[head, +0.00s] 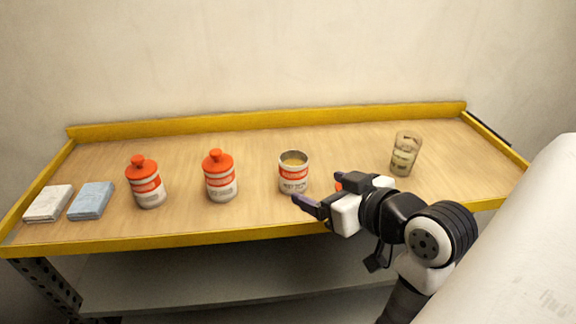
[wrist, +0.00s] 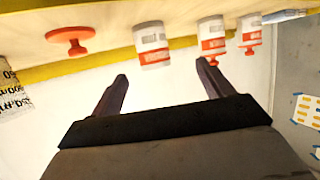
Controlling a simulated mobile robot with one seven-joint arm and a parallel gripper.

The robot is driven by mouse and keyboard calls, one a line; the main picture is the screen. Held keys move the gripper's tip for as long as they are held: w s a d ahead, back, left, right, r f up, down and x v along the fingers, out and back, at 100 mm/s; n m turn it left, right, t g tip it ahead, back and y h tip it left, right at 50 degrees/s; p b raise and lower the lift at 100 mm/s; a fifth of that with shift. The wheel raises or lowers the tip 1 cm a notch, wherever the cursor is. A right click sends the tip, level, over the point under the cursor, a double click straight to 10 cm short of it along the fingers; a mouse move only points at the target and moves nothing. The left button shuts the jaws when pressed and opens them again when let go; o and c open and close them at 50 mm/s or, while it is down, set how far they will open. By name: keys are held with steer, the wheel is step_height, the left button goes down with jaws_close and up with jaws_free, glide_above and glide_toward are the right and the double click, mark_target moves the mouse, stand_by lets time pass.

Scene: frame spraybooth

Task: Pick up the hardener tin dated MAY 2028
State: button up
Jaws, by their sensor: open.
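Two white hardener tins with red bands and orange-red caps stand on the bench, the left tin (head: 147,185) and the right tin (head: 220,178). In the wrist view they are the far-right tin (wrist: 250,32) and its neighbour (wrist: 211,36). A similar open tin (head: 293,175) without a cap stands right of them, with yellowish contents; it also shows in the wrist view (wrist: 152,42). No date is readable on any label. My gripper (head: 318,190) is open and empty near the front edge, just right of the open tin. In the wrist view its fingers (wrist: 162,72) point towards the tins.
A loose red cap (wrist: 75,38) lies on the bench, mostly hidden behind my gripper in the head view. A clear cup (head: 405,153) stands at the right. A yellow rim (head: 267,117) edges the bench.

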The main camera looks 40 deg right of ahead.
mark_target(302, 176)
steer(key=x, duration=0.2)
steer(key=p+x, duration=0.1)
steer(key=x, duration=0.4)
steer(key=shift+d+f, duration=0.35)
steer(key=shift+f, duration=0.15)
steer(key=x, duration=0.1)
steer(key=p+x, duration=0.2)
steer(key=x, duration=0.1)
steer(key=shift+w+d+r, duration=0.15)
steer(key=shift+d+r, duration=0.1)
steer(key=shift+d, duration=0.15)
steer(key=shift+w+f+p, duration=0.3)
steer(key=shift+w, duration=0.25)
steer(key=c, duration=1.1)
steer(key=shift+c, duration=0.3)
steer(key=shift+r, duration=0.1)
